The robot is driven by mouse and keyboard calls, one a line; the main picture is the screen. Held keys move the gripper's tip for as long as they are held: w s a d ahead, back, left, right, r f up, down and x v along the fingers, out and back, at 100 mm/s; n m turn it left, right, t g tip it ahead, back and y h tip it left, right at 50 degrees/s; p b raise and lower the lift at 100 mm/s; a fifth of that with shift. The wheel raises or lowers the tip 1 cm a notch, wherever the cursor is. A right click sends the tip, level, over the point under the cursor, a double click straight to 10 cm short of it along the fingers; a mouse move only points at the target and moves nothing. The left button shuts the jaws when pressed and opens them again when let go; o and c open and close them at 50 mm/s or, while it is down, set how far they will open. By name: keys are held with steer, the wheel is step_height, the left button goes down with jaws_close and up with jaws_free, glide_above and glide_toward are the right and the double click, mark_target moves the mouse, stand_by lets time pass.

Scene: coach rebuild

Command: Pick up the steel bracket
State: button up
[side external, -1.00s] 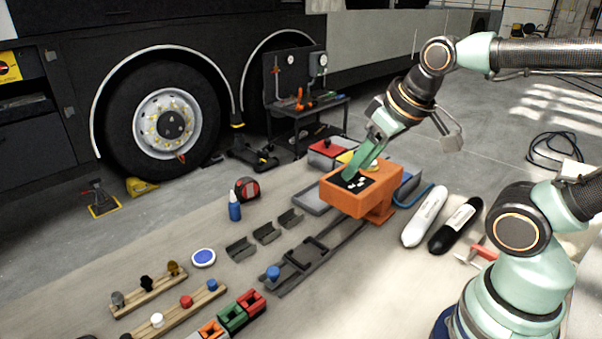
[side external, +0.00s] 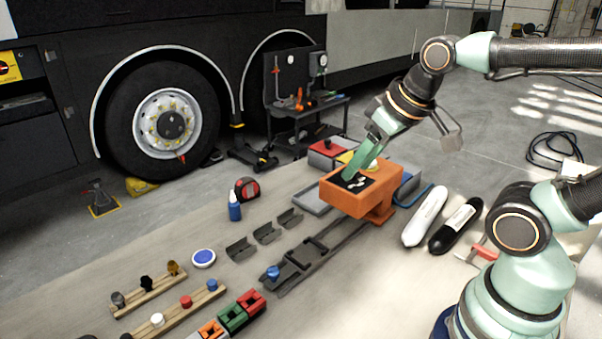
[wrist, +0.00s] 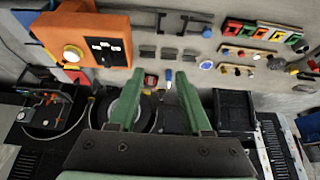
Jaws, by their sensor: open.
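Three similar grey, angled metal brackets stand in a row on the bench, and I cannot tell which one the task means. In the side view they are the near bracket (side external: 239,249), the middle bracket (side external: 266,233) and the far bracket (side external: 290,218). In the wrist view the row lies beyond my fingertips, with its middle bracket (wrist: 168,53) roughly straight ahead. My gripper (wrist: 160,78) is open and empty, its green fingers apart. In the side view my gripper (side external: 352,174) shows in front of the orange box, up and right of the brackets.
The orange box (side external: 340,198) stands right of the brackets. A blue bottle (side external: 235,211) and red tape measure (side external: 247,188) stand behind them. A dark slotted rail (side external: 318,254) lies in front. Wooden peg racks (side external: 150,290) are at left; white (side external: 424,218) and black cylinders (side external: 456,226) lie right.

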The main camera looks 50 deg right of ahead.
steer(key=o, duration=0.6)
steer(key=shift+w, duration=0.1)
steer(key=n+g, duration=0.6)
steer(key=n, duration=1.2)
glide_above(290, 210)
steer(key=s+a, duration=0.1)
steer(key=s, duration=0.1)
step_height(290, 210, down, 12)
steer(key=f, duration=1.2)
steer(key=shift+w+a+f, duration=0.15)
steer(key=shift+a, duration=0.15)
